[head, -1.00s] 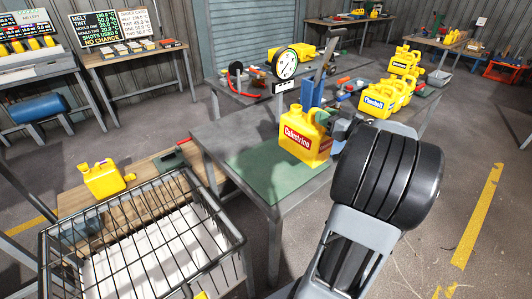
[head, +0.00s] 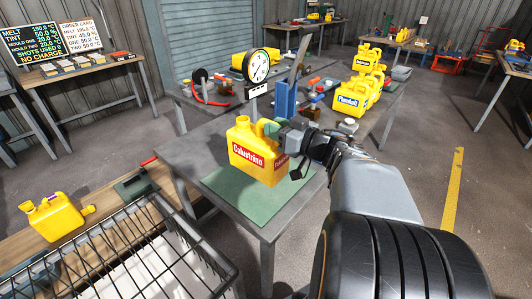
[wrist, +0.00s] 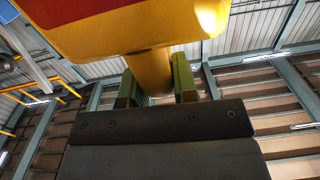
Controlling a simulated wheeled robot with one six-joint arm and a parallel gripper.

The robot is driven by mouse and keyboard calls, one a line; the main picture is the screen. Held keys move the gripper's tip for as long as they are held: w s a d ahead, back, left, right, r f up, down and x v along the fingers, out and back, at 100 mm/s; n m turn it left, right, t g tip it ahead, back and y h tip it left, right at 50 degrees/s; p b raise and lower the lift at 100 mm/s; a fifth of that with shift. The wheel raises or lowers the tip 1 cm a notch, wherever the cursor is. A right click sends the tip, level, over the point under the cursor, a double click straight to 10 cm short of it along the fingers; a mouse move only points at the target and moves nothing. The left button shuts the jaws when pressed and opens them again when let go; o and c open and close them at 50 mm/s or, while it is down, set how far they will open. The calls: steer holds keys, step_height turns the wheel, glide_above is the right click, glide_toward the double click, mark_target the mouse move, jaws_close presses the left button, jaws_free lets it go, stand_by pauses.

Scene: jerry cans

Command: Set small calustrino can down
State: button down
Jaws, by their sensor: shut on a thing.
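The small yellow Calustrino can (head: 243,161) with a red label is upright over the green mat (head: 226,193) on the grey table. I cannot tell whether its base touches the mat. My gripper (head: 284,133) reaches it from the right, and the fingers are partly hidden by the can and wrist. In the wrist view, the two green-lined fingers of my gripper (wrist: 155,88) are shut around the can's yellow handle (wrist: 150,66). The can's body (wrist: 190,18) fills the top of that view.
A dial gauge (head: 259,66) and a blue upright (head: 285,100) stand behind the can. Several yellow cans, one labelled Plumbolt (head: 350,102), stand at the table's far right. A wire basket (head: 150,240) and another yellow can (head: 55,217) are at the lower left.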

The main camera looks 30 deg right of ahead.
steer(key=w, duration=0.1)
steer(key=w+d+f, duration=0.1)
steer(key=w, duration=0.1)
steer(key=w+f, duration=0.1)
steer(key=shift+w+d+f, duration=0.2)
steer(key=shift+d, duration=0.2)
steer(key=w+d+f+b, duration=0.1)
steer(key=w+f+b, duration=0.1)
steer(key=w+f, duration=0.3)
steer(key=shift+w+d+f, duration=0.3)
steer(key=shift+f, duration=1.75)
steer(key=shift+b, duration=0.3)
steer(key=shift+f, duration=0.2)
steer(key=c, duration=0.9)
jaws_free()
